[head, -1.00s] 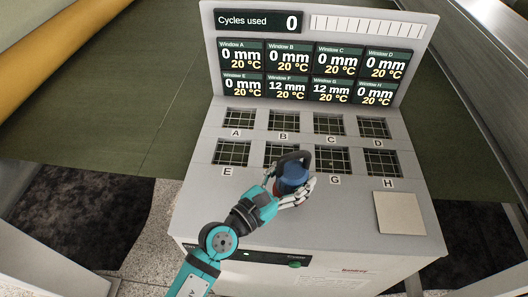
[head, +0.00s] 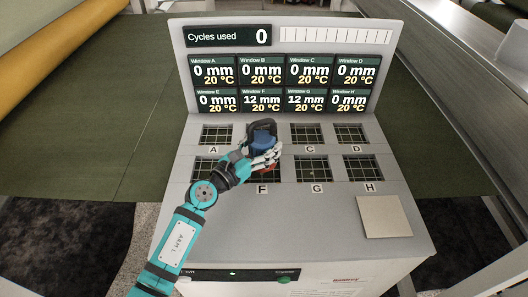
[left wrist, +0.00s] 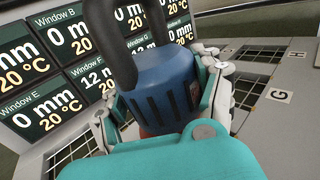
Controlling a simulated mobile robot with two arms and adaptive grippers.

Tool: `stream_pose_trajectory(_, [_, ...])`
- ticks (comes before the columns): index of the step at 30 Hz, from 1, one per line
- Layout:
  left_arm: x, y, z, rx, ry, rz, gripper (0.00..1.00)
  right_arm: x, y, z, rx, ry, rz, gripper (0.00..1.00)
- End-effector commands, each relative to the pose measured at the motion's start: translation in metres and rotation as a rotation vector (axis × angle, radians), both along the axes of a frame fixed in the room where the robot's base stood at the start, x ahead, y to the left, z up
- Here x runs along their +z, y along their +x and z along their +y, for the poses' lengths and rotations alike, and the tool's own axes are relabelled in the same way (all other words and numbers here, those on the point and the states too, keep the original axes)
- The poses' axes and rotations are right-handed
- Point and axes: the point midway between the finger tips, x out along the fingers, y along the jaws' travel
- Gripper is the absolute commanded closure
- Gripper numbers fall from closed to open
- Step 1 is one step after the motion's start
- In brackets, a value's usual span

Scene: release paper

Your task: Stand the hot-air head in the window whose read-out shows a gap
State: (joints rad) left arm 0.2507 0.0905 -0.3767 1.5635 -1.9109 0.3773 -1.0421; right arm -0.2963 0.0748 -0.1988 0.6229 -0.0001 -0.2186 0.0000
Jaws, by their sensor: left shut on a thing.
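My left gripper (head: 265,156) is shut on the hot-air head (head: 263,139), a blue body with a dark looped handle on top. It holds it over the panel, covering window B and part of window F (head: 262,178) in the head view. The hot-air head fills the middle of the left wrist view (left wrist: 165,88); its underside is hidden. The read-outs for window F (head: 261,101) and window G (head: 305,101) both show 12 mm and 20 °C. The other read-outs show 0 mm and 20 °C. Window G (head: 311,168) is uncovered. My right gripper is not in view.
Windows A (head: 216,134), C (head: 306,134), D (head: 350,133) and H (head: 362,168) are open grids without anything on them. My arm partly covers window E. A cycle counter (head: 229,36) reads 0. A beige pad (head: 384,216) lies at the panel's front right.

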Motion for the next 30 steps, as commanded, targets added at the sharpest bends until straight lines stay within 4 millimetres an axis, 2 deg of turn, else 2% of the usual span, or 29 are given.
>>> stream_pose_trajectory(1, [0.000,0.005,0.001,0.002,-0.006,-0.007,0.91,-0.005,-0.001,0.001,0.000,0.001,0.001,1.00])
stream_pose_trajectory(3, [-0.013,0.004,0.000,0.002,-0.007,-0.005,0.91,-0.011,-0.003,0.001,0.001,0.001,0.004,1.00])
stream_pose_trajectory(8, [-0.029,0.004,0.000,0.002,-0.007,-0.006,0.91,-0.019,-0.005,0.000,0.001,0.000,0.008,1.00])
stream_pose_trajectory(21, [-0.033,0.004,0.000,0.002,-0.004,-0.008,0.91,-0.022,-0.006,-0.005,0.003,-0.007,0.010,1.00])
stream_pose_trajectory(22, [-0.038,0.003,0.000,0.000,-0.001,-0.001,0.32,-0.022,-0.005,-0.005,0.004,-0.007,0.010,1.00])
stream_pose_trajectory(27, [-0.037,0.002,0.000,0.000,-0.001,-0.001,0.10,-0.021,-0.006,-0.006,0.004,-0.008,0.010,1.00])
stream_pose_trajectory(30, [-0.037,0.002,0.001,0.000,-0.001,-0.001,0.08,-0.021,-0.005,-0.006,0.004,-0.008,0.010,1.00])
